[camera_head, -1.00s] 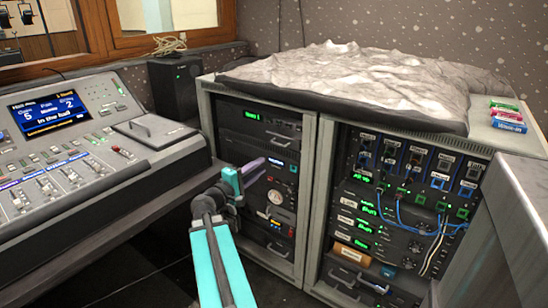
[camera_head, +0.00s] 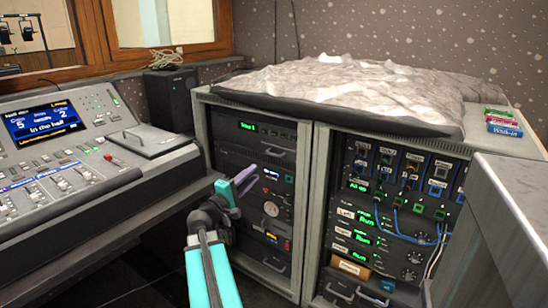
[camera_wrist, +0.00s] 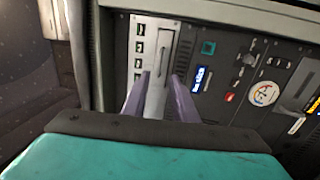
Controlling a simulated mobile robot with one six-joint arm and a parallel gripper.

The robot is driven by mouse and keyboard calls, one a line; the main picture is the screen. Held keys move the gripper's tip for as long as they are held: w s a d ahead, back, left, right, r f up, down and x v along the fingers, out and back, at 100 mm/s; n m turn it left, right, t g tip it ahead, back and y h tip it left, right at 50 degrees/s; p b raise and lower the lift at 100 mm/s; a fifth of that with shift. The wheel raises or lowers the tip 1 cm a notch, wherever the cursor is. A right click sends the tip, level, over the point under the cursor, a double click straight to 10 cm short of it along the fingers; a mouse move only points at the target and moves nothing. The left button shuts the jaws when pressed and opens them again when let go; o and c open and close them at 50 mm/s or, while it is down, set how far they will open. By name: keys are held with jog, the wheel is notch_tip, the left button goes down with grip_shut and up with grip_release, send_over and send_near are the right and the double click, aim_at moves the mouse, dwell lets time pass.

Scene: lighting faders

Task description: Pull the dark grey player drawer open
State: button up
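The left equipment rack (camera_head: 310,210) holds several dark fronts, some with bar handles. One dark grey front (camera_head: 240,150) near the top has a handle (camera_head: 275,152) at its right. Which front is the player drawer I cannot tell for sure. My gripper (camera_head: 255,172) is open and empty in front of the rack's upper half, its purple fingers spread. In the wrist view my gripper (camera_wrist: 160,85) points at a pale-lit strip with a long bar (camera_wrist: 161,65), seen between the fingers. Contact is not clear. No front visibly stands out from the rack.
The lighting console (camera_head: 90,165) stands at the left, its desk edge close to my arm. A second rack (camera_head: 345,240) with blue cables is to the right. A crumpled grey cover (camera_head: 345,90) lies on top. A grey cabinet (camera_head: 510,215) stands at the near right.

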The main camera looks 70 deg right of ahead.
jog(key=b+x, duration=0.1)
jog(key=x, duration=1.1)
jog(key=shift+d, duration=0.35)
jog(key=shift+s, duration=0.15)
grip_shut()
dwell(1.0)
